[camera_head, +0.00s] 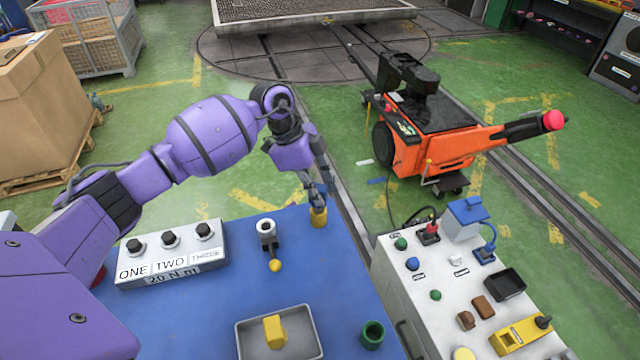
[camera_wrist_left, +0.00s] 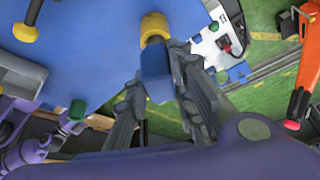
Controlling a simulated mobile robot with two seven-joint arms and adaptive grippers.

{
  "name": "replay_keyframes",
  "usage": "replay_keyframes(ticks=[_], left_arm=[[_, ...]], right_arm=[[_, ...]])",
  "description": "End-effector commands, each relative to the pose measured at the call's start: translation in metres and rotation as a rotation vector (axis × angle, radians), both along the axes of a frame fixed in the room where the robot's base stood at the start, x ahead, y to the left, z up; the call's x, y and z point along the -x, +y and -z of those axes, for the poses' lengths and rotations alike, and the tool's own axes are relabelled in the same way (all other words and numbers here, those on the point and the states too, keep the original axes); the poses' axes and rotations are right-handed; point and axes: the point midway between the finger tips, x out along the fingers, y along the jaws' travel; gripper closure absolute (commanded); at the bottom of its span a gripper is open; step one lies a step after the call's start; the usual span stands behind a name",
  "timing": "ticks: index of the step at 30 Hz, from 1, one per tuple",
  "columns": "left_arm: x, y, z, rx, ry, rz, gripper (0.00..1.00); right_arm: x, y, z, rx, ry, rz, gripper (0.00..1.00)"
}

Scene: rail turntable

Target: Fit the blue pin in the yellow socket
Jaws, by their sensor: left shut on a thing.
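My left gripper (camera_head: 319,192) is at the far right edge of the blue tabletop, directly above the yellow socket (camera_head: 319,217). In the left wrist view, the left gripper (camera_wrist_left: 158,82) is shut on the blue pin (camera_wrist_left: 155,64), with one finger on each side. The yellow socket (camera_wrist_left: 155,26) lies just beyond the pin's end and lines up with it there. The fingers hide much of the pin in the head view. I cannot tell whether the pin's tip is inside the socket or only close to it. My right gripper is not in view.
The blue table holds a label box (camera_head: 172,255) with black knobs, a grey cylinder with a yellow-tipped lever (camera_head: 267,235), a grey tray (camera_head: 250,345) with a yellow block (camera_head: 275,331), and a green cup (camera_head: 372,334). A control console (camera_head: 400,290) stands close on the right.

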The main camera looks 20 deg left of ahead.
Motion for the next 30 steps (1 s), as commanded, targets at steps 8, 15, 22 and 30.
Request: replay_keyframes(ticks=[8, 15, 22, 30], left_arm=[[0.000, 0.000, 0.007, 0.001, -0.001, 0.000, 1.00], [0.000, 0.000, 0.013, 0.001, 0.000, 0.000, 1.00], [0.000, 0.000, 0.019, 0.001, 0.000, 0.000, 1.00], [0.000, 0.000, 0.025, 0.001, -0.001, -0.001, 1.00]], right_arm=[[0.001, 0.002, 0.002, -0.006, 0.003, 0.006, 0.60], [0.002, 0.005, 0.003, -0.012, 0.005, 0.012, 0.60], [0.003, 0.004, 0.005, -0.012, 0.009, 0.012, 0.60], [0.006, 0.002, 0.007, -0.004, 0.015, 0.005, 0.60]])
